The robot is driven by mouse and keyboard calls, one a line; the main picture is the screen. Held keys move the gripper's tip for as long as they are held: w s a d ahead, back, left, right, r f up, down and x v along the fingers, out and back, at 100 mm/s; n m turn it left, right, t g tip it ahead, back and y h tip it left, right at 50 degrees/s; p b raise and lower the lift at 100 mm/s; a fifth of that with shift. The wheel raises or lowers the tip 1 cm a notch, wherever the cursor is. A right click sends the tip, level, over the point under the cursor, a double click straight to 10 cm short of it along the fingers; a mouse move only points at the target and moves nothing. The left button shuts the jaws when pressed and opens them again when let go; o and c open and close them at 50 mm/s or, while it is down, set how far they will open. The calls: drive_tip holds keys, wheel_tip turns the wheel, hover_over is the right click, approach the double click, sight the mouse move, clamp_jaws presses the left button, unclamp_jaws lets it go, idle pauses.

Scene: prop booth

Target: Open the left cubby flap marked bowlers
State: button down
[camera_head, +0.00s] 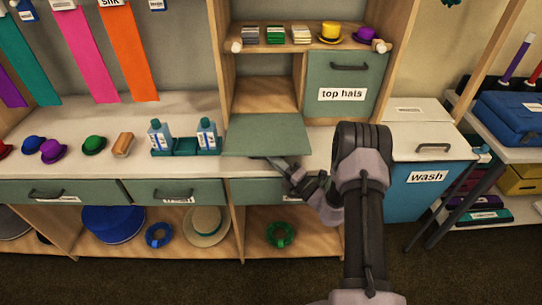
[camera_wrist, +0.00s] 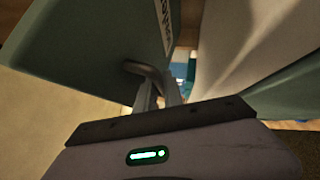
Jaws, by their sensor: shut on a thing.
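The left cubby flap (camera_head: 265,133) is swung down and lies about level in front of its open cubby (camera_head: 262,96), over the counter. Its label faces down and away in the head view. In the wrist view the flap (camera_wrist: 95,45) shows its outer face, with part of the label (camera_wrist: 163,22) and a dark handle (camera_wrist: 140,67). My gripper (camera_head: 270,161) is at the flap's front edge, and its tips are partly hidden under it. In the wrist view my gripper (camera_wrist: 158,92) is shut on the handle.
The right flap marked top hats (camera_head: 343,85) is closed. Two bottles (camera_head: 160,135) in a green holder stand just left of the lowered flap. Small hats (camera_head: 94,145) sit farther left. A blue wash bin (camera_head: 421,180) stands to the right of my arm.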

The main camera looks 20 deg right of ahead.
drive_tip(key=shift+w+d+r, duration=0.1)
drive_tip(key=shift+d, duration=0.05)
drive_tip(key=c, duration=1.5)
unclamp_jaws()
drive_tip(key=shift+w, duration=0.15)
drive_tip(key=shift+f, duration=0.2)
drive_tip(key=p+v, duration=0.4)
drive_tip(key=v, duration=1.3)
drive_tip(key=shift+s, duration=0.35)
